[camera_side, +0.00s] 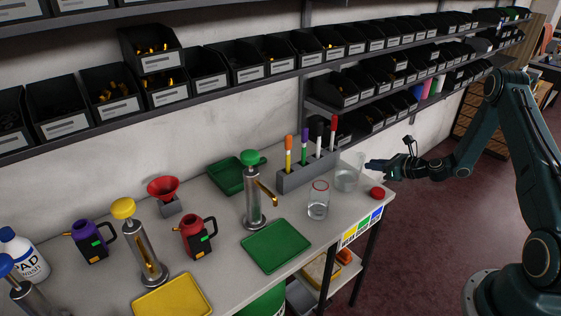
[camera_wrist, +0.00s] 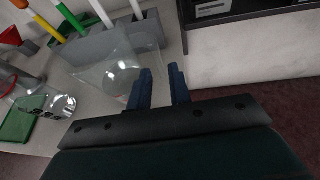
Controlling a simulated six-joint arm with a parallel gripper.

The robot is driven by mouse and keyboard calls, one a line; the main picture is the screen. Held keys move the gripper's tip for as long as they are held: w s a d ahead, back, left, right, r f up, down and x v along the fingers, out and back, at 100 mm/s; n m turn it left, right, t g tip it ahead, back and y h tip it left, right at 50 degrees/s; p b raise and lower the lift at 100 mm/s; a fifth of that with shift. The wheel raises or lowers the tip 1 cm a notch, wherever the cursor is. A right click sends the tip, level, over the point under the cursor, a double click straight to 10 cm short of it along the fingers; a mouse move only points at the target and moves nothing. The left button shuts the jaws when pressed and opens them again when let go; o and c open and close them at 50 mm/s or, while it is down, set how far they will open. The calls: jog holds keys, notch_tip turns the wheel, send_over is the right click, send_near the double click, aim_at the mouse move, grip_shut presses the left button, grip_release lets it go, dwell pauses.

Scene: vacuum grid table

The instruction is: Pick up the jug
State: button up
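A clear glass jug (camera_side: 348,172) stands upright near the right end of the grey table. In the wrist view the large clear vessel (camera_wrist: 112,82) appears ahead and to the left of my fingers. My gripper (camera_side: 371,166) is just right of the jug at about its height, its blue fingers pointing towards it. In the wrist view my gripper (camera_wrist: 160,72) has its two fingers apart with nothing held between them. One finger overlaps the jug's edge in the picture; I cannot tell whether they touch.
A smaller red-rimmed glass (camera_side: 318,203) stands left of the jug, and a red lid (camera_side: 377,192) lies by the table edge. A grey marker holder (camera_side: 308,174) is close behind. A green tray (camera_side: 276,246) lies in front. Red (camera_side: 197,236) and purple (camera_side: 90,241) handled vessels stand farther left.

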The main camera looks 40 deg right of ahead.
jog(key=shift+w, duration=0.2)
jog(key=shift+x, duration=2.55)
jog(key=shift+f, duration=0.1)
grip_shut()
